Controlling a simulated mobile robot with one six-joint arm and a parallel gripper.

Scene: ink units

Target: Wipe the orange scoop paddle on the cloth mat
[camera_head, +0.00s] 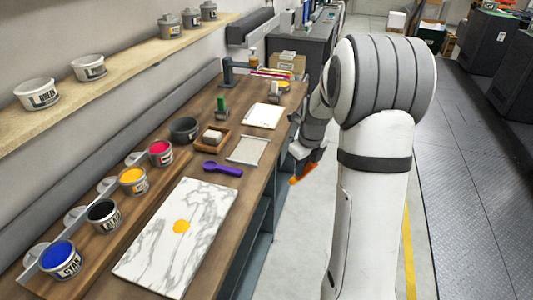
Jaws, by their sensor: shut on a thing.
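The orange scoop paddle (303,174) hangs at the end of my gripper (303,158), just off the bench's right edge. My gripper is shut on it, though the fingers are small and partly hidden by my arm. A flat pale grey rectangle (248,150), which looks like the cloth mat, lies on the bench to the left of the paddle, apart from it. I cannot tell whether ink is on the paddle.
A marble slab (150,240) with a yellow-orange ink blob (181,226) lies at the front. A purple scoop (222,169) lies behind it. Open ink tins, including a yellow one (133,181), line the left. A white pad (265,116) lies farther back.

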